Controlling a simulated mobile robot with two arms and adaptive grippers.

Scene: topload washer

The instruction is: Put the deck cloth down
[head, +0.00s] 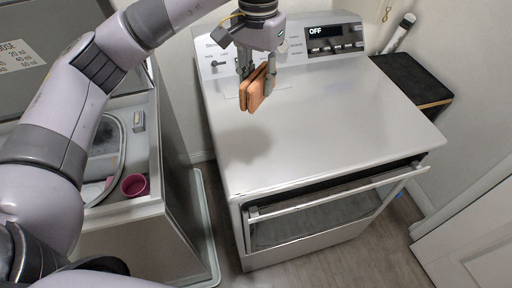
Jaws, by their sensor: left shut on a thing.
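The deck cloth (255,94) looks like a folded orange-brown piece. My left gripper (257,82) is shut on it and holds it over the back left part of the white machine's top (320,120). The cloth hangs tilted, and a shadow falls on the top below it, so it seems to be above the surface. My right gripper is not in view.
The machine's control panel (335,38) reads OFF at the back. Its front door (335,195) is tilted open. A magenta cup (135,185) and a small grey box (139,121) stand at left. A black-topped stand (415,82) is at right. Most of the machine's top is clear.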

